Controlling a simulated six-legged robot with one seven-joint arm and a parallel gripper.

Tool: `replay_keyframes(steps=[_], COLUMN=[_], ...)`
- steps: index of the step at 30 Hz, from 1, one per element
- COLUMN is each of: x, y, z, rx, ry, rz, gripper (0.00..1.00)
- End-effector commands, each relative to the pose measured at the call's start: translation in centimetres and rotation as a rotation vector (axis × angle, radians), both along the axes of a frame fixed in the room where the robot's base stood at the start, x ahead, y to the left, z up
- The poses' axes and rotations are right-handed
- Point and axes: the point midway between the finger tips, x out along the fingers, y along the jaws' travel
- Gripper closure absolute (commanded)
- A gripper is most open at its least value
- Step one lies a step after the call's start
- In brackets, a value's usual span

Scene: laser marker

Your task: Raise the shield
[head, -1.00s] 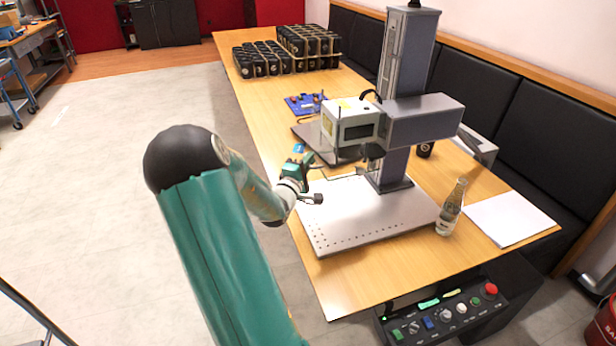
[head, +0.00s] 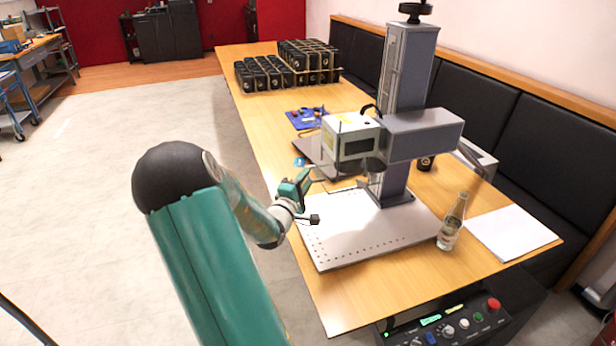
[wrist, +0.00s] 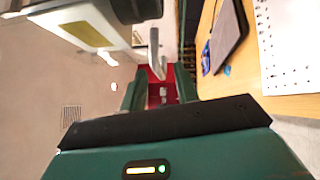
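The laser marker has a white and grey head (head: 352,145) on a grey column (head: 405,70), above a flat metal plate (head: 350,240). The shield is hard to make out; thin, see-through edges show under the head. My gripper (head: 308,178) is just left of and below the head, over the plate's far left side. In the wrist view, its two teal fingers (wrist: 160,90) stand apart with a gap between them. A pale bent bar (wrist: 154,55), perhaps the shield's handle, shows near the gap. I cannot tell whether it touches a finger.
A glass bottle (head: 452,222) stands at the plate's right edge, beside a white sheet (head: 510,228). A control box (head: 450,318) with knobs is at the near end. Dark cases (head: 310,62) and a blue item (head: 304,118) lie farther back.

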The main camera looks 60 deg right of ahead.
Motion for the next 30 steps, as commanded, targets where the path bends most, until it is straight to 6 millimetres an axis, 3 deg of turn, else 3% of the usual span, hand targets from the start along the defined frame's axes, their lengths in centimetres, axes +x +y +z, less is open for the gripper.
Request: replay_keyframes(steps=[9,15,30], x=[0.1,0.0,-0.1], y=[7.1,10.2,11.1], z=[-0.9,-1.2,-1.3], rx=[0.002,0.000,0.000], ry=[0.000,-0.001,0.000], rz=[0.005,0.003,0.001], gripper=[0.69,0.69,0.69])
